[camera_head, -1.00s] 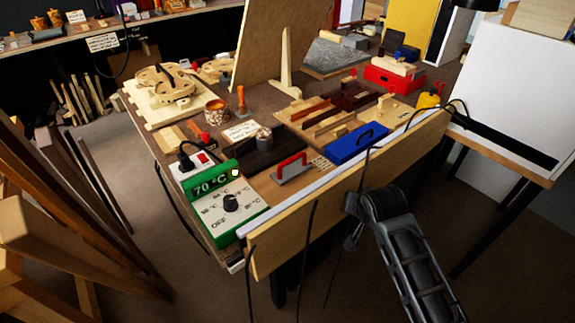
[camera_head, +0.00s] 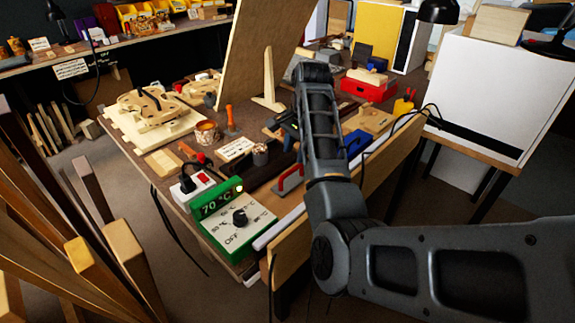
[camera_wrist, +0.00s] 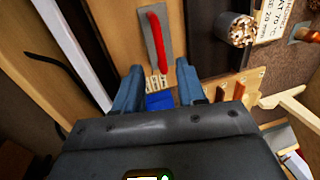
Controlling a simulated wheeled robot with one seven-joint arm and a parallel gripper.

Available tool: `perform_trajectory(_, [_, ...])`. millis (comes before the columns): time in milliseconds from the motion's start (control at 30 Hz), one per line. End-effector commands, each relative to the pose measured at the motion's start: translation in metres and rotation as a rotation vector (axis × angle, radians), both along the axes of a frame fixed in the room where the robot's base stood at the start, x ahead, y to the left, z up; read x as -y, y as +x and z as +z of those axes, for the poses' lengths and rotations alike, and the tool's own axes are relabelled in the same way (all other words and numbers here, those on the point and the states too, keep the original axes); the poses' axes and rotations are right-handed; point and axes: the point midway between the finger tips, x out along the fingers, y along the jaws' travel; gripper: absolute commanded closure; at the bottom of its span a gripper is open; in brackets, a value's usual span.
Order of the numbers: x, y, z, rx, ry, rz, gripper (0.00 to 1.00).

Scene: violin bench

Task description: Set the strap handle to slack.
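A red bar handle (camera_head: 291,179) stands on a flat grey metal plate at the bench's front edge, partly behind my arm. It also shows in the wrist view as a red handle (camera_wrist: 156,42) on its grey plate (camera_wrist: 163,22). A blue plate (camera_head: 357,143) lies to its right, and a blue piece (camera_wrist: 159,101) shows between my fingers. I cannot tell for certain which of these is the strap handle. My gripper (camera_wrist: 159,68) is open and empty above the bench, near a small pale printed label (camera_wrist: 156,83). In the head view my gripper (camera_head: 277,124) is largely hidden.
A green heater box (camera_head: 235,222) with a dial and a 70 °C display stands at the bench's near corner. A round pot (camera_wrist: 236,29) and a printed card (camera_head: 236,149) are close by. A tall wooden board (camera_head: 258,50) stands behind. My arm hides the bench's middle.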

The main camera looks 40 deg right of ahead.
Motion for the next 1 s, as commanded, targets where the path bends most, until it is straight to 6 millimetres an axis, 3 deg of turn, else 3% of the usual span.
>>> perform_trajectory(400, [-0.001, 0.011, -0.058, 0.000, 0.000, 0.002, 0.60])
perform_trajectory(800, [-0.001, 0.012, -0.066, 0.001, -0.001, 0.002, 0.60])
perform_trajectory(1000, [-0.001, 0.012, -0.066, 0.001, -0.001, 0.002, 0.79])
